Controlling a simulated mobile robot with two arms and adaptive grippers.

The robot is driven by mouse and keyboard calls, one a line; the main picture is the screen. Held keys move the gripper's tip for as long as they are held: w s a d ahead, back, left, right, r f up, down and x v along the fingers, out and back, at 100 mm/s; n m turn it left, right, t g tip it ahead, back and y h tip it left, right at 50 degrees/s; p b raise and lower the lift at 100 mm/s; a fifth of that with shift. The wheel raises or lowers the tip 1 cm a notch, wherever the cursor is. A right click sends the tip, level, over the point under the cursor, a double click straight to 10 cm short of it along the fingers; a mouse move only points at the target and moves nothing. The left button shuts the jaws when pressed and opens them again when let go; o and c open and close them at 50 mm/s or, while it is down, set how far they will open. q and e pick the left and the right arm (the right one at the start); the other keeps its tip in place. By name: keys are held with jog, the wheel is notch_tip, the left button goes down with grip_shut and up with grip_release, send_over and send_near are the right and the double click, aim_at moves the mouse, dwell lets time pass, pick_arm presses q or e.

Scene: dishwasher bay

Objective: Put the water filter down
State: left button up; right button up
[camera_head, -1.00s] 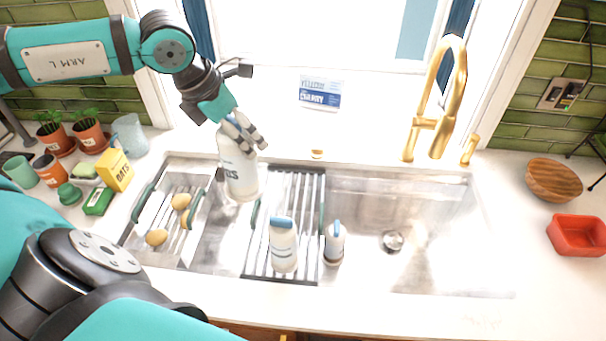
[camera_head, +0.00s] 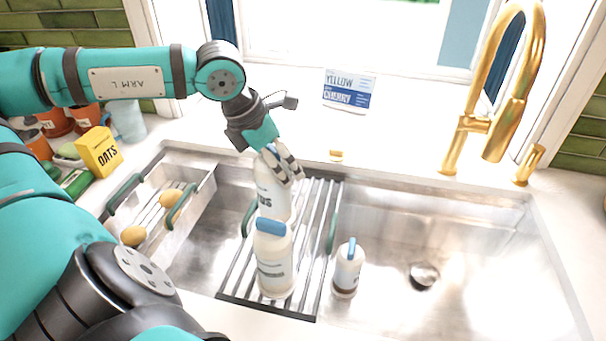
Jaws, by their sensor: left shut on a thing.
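The water filter (camera_head: 270,190), a white bottle-like container with dark lettering, hangs upright in my left gripper (camera_head: 283,167). The gripper is shut on its top from above. It appears over the back part of the roll-up drying rack (camera_head: 318,215) that lies across the sink. Its lower end is hidden behind a white bottle with a blue cap (camera_head: 274,262) standing on the rack, so I cannot tell whether it touches the rack. My right gripper is not in view.
A smaller white bottle with a blue top (camera_head: 348,270) stands right of the rack. A metal caddy (camera_head: 190,205) with yellow items is at left. The golden faucet (camera_head: 480,125) rises behind the sink basin (camera_head: 400,220). An oats box (camera_head: 99,151) stands on the left counter.

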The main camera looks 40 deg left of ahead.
pick_arm(q)
jog(key=w+a+f+p, duration=0.3)
jog(key=w+p, duration=0.2)
jog(key=w, duration=0.2)
jog(key=w+a+f+p, duration=0.3)
jog(key=w+p, duration=0.2)
jog(key=w, duration=0.2)
jog(key=shift+w+a+f, duration=0.2)
jog(key=shift+w+a, duration=0.05)
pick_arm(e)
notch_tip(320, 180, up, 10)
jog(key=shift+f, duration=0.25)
pick_arm(q)
jog(key=shift+f, duration=0.1)
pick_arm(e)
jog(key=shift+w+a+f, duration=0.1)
pick_arm(q)
jog(key=o, duration=1.8)
